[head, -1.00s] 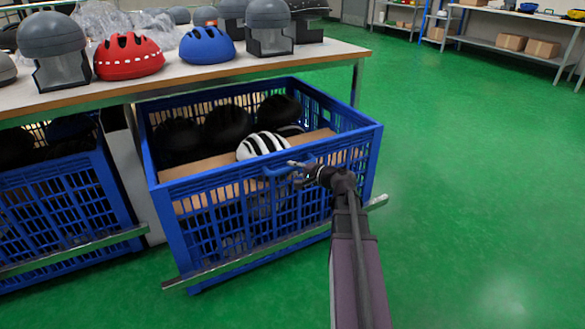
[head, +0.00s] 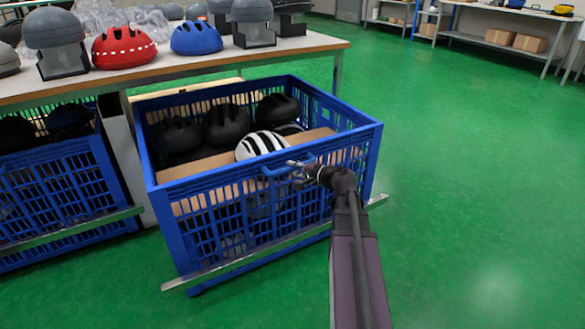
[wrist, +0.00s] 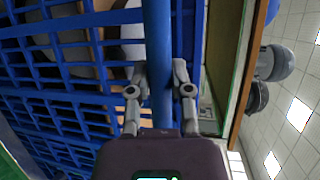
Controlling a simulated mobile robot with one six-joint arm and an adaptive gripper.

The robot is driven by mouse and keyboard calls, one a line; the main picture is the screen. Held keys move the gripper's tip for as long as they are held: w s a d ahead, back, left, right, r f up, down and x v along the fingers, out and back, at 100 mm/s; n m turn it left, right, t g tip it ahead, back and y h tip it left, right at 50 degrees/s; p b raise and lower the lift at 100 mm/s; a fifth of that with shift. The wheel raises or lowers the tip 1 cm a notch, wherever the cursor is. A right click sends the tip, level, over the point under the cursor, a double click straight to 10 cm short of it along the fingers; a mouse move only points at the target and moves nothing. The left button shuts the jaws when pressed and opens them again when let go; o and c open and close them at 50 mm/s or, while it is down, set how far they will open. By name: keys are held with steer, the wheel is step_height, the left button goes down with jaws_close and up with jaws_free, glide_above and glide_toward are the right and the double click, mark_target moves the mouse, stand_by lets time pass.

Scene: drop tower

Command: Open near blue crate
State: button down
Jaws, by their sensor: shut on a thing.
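The near blue crate (head: 170,232) stands pulled out from under the table in the head view, open at the top. It holds several black helmets (head: 226,124), a white and black helmet (head: 262,145) and a cardboard divider (head: 200,167). My gripper (head: 290,170) is at the crate's front rim, shut on its blue handle (head: 275,171). In the wrist view, my gripper's fingers (wrist: 160,85) lie on either side of the blue handle bar (wrist: 158,45), with the crate's lattice wall (wrist: 60,100) to the left.
A second blue crate (head: 60,195) stands at the left under the table (head: 300,46). Red (head: 122,47) and blue (head: 196,38) helmets and grey head forms lie on the table. Green floor (head: 470,190) is clear at the right. Shelves with boxes stand at the back.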

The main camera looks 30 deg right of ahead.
steer(key=shift+s+a, duration=0.1)
steer(key=shift+s, duration=0.15)
steer(key=c, duration=0.5)
jaws_free()
steer(key=shift+c, duration=0.2)
steer(key=shift+s, duration=0.1)
